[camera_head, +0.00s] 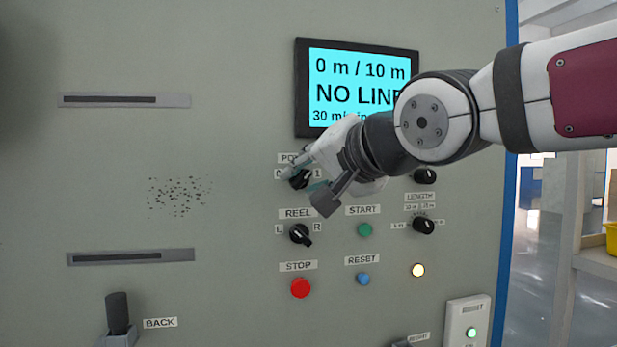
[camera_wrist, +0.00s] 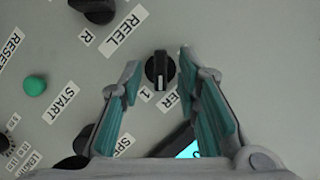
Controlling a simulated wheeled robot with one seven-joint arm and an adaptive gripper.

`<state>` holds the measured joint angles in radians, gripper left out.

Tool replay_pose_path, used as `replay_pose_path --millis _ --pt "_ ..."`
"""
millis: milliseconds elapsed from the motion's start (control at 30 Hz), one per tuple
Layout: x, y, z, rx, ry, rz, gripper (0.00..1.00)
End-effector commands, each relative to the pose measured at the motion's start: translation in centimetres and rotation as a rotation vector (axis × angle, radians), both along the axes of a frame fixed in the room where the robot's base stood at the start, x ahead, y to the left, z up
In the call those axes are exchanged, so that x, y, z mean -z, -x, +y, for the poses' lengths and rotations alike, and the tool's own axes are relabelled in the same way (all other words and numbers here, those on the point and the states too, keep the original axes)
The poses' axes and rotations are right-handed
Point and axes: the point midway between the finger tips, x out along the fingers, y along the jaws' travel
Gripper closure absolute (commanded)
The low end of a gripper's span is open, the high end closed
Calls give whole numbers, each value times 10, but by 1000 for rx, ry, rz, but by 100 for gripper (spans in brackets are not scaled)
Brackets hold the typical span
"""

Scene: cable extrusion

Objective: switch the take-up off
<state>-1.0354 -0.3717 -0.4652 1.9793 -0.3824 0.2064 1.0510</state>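The take-up's power knob (camera_head: 300,181) is a black rotary switch on the grey panel, under a partly hidden label starting "PO" with 0 at its left. In the wrist view the knob (camera_wrist: 159,71) has a white mark at its lower end, near the printed 1. My gripper (camera_head: 305,177) is at this knob and hides part of it and its labels in the head view. In the wrist view my gripper (camera_wrist: 159,62) is open. Its two teal-padded fingers are on either side of the knob, with a visible gap on both sides.
The lit display (camera_head: 350,85) reads "0 m / 10 m" and "NO LINE". The REEL knob (camera_head: 300,235) is just below the power knob. The red STOP button (camera_head: 300,288), green START button (camera_head: 365,230) and blue RESET button (camera_head: 363,279) are nearby. A lamp (camera_head: 417,270) glows yellowish.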

Motion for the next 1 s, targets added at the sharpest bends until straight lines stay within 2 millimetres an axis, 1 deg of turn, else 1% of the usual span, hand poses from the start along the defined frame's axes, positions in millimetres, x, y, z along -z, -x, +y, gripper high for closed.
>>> replay_pose_path --millis 133,167,200,267,667,867,1000 --pt "0 0 0 0 0 0 70" --pt "0 0 0 0 0 0 77" --pt "0 0 0 0 0 0 86" --pt "0 0 0 0 0 0 99" --pt "0 0 0 1 23 -6 100" --pt "-1 0 0 2 111 -28 100" --pt "-2 0 0 4 211 -56 100"
